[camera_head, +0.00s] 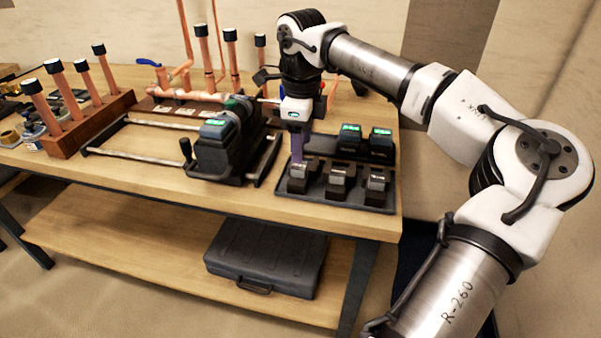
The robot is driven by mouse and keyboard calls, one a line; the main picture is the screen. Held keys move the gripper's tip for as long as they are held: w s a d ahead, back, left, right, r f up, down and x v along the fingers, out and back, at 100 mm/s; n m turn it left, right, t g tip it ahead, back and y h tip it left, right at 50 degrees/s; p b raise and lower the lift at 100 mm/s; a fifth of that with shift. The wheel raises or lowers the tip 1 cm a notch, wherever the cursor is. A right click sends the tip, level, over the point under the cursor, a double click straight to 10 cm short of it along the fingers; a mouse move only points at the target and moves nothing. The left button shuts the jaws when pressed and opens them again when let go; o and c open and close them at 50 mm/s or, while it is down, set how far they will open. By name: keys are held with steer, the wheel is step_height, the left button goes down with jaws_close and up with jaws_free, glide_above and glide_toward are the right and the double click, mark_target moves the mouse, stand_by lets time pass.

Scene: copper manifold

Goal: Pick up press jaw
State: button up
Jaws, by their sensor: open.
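Several press jaws stand in a row in a dark tray (345,199) at the right end of the workbench. They are small metallic blocks in dark holders: the left one (297,173), the middle one (338,174) and the right one (377,178). My gripper (298,160) reaches down from above, its purple-grey fingers directly over or at the left press jaw. My gripper is open. Whether the fingers touch or straddle that jaw is too small to tell. The fingers partly hide what is behind the jaw.
Two dark blocks with green displays (380,140) sit behind the jaws. A dark press tool (222,146) with a green display rests on rails (130,161) to the left. Copper pipes stand in a wooden block (92,122). A dark case (268,262) lies on the lower shelf.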

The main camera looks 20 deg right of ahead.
mark_target(302, 169)
steer(key=shift+w+f+p, duration=0.2)
steer(key=shift+f+p, duration=0.25)
steer(key=shift+f, duration=0.95)
steer(key=shift+w+f+p, duration=0.2)
steer(key=shift+f+p, duration=0.2)
steer(key=shift+f, duration=1)
steer(key=shift+c, duration=0.3)
steer(key=c, duration=0.9)
steer(key=shift+c, duration=0.5)
steer(key=shift+r, duration=0.15)
